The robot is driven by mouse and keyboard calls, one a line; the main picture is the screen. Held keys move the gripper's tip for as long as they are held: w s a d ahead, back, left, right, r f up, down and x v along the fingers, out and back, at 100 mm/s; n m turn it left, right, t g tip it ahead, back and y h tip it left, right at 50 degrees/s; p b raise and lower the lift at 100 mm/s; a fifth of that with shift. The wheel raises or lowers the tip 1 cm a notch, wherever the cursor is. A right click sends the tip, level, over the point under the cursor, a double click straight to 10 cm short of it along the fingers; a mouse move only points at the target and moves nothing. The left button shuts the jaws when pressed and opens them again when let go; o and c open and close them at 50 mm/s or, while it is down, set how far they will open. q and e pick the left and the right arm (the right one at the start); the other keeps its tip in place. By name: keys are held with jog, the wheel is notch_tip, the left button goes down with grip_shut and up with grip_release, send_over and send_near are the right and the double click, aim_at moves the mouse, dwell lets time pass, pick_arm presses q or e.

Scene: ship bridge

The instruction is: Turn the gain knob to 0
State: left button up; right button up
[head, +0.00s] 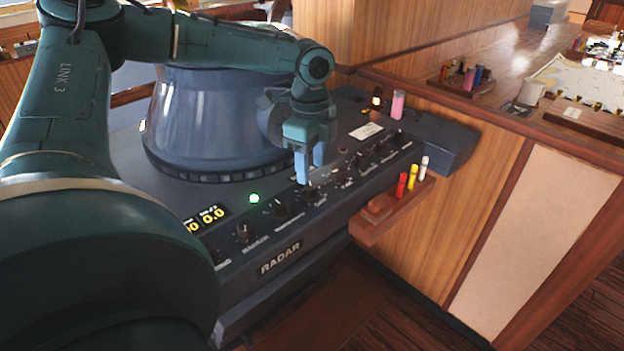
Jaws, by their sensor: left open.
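The radar console (280,267) has a row of dark knobs along its sloping front panel. Their small labels are too blurred for me to tell which one is the gain knob. My left gripper (310,168) is open, with its blue fingers pointing down over the panel. The knob nearest the fingertips (311,194) sits just below them; I cannot tell if they touch it. Other knobs lie to the left (281,210) and (243,233), and several more run to the right. Pointer settings are too small to read. My right gripper is not in view.
A lit display (212,214) and a green lamp (254,198) are on the console's left. The large radar hood (215,115) stands behind the gripper. A small shelf (385,215) with red, yellow and white markers juts out at the right. A pink cylinder (398,104) stands at the back right.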

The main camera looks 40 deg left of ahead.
aim_at(311, 185)
pick_arm(q)
notch_tip(311, 185, down, 5)
jog(key=shift+f, duration=0.1)
dwell(0.3)
jog(key=c, duration=1)
